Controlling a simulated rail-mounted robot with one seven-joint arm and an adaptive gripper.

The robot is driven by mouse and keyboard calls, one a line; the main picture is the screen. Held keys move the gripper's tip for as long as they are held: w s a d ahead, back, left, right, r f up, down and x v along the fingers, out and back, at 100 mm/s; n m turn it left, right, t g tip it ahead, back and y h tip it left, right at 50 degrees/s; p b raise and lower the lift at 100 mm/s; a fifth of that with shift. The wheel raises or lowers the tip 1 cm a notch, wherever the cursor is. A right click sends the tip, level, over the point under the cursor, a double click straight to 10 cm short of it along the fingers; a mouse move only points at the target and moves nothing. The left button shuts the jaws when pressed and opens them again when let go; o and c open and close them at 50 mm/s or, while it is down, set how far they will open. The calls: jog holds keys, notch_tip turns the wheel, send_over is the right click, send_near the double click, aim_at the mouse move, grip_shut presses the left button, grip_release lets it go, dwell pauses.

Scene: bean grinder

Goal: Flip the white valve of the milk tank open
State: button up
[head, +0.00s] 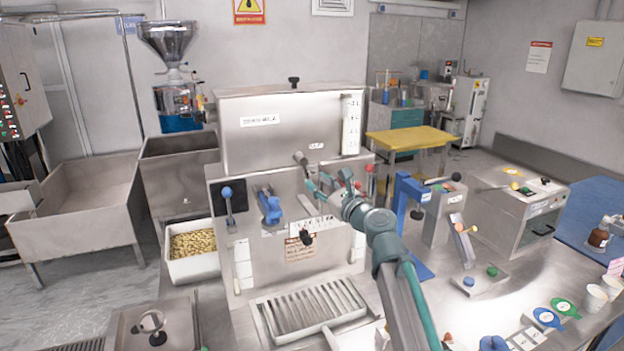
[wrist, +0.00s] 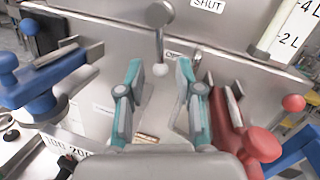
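The milk tank (head: 290,130) is a steel box at the centre of the head view, with a level scale on its right side. Its valve (wrist: 159,42) is a short grey lever with a white ball end, hanging down from a round pivot in the wrist view. It also shows small in the head view (head: 301,159). A SHUT label (wrist: 207,4) is up and right of it; another label near the ball is partly hidden. My gripper (wrist: 160,78) is open, its teal-grey fingers on either side of the ball in the picture. I see no contact. It also shows in the head view (head: 327,187).
A blue handle (wrist: 48,78) is left of my gripper and a red handle (wrist: 238,125) is close on its right. A blue stand (head: 409,190) is further right. A slotted drip tray (head: 315,308) lies below.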

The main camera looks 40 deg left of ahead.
jog(key=v, duration=0.6)
jog(key=shift+d, duration=0.35)
jog(key=shift+s, duration=0.1)
